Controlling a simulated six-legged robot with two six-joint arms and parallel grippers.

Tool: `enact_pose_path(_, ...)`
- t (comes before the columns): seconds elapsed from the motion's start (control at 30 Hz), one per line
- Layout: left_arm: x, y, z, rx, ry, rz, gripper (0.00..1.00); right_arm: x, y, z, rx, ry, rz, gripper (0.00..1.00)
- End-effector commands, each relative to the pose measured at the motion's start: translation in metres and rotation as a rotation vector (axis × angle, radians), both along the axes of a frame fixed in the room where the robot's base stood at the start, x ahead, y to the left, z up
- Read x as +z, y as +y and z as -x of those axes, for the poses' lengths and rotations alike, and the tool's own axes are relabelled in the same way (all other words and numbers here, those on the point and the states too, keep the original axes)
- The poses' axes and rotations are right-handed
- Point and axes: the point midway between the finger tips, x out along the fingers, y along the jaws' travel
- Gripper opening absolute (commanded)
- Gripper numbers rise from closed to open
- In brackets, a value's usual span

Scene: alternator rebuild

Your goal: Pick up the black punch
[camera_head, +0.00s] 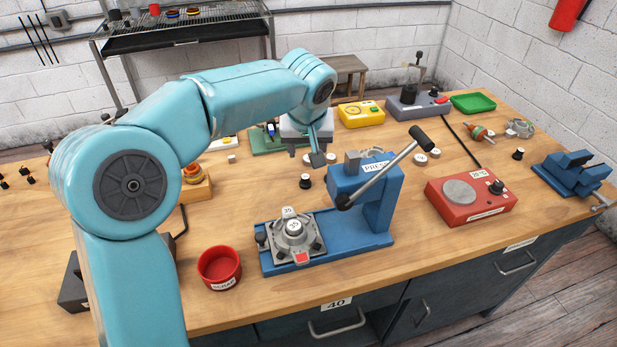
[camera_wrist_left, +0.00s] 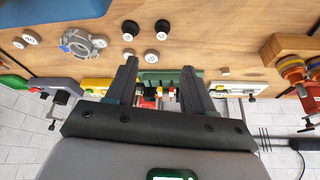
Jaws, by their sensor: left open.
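Small black cylinders with white marked tops stand on the bench. One (camera_head: 306,181) is left of the blue press in the head view. In the left wrist view there are two, one (camera_wrist_left: 162,28) and another (camera_wrist_left: 131,30) beside it. Another black piece (camera_head: 517,153) stands at the right of the bench. I cannot tell which of these is the black punch. My left gripper (camera_head: 306,156) is over the bench behind the press, fingers down. In the left wrist view it (camera_wrist_left: 160,70) is open and empty, its fingers apart from the cylinders. My right gripper is not in view.
The blue press (camera_head: 345,185) with its lever stands close in front of my left gripper. A red bowl (camera_head: 219,267), a red heater box (camera_head: 470,195), a yellow meter (camera_head: 361,114) and a blue vise (camera_head: 572,172) are around. The front left of the bench is partly clear.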

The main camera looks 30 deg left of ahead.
Motion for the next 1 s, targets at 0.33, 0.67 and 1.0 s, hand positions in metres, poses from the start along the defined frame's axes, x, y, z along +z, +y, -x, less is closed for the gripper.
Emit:
enact_pose_path(0.33, -0.070, 0.017, -0.019, -0.001, 0.004, -0.001, 0.52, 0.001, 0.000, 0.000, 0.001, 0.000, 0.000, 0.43)
enact_pose_path(0.67, -0.102, 0.026, -0.033, 0.001, 0.007, -0.001, 0.52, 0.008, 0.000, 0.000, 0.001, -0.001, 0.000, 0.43)
enact_pose_path(1.0, -0.128, 0.032, -0.044, 0.000, 0.002, -0.001, 0.52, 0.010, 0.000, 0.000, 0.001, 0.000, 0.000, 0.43)
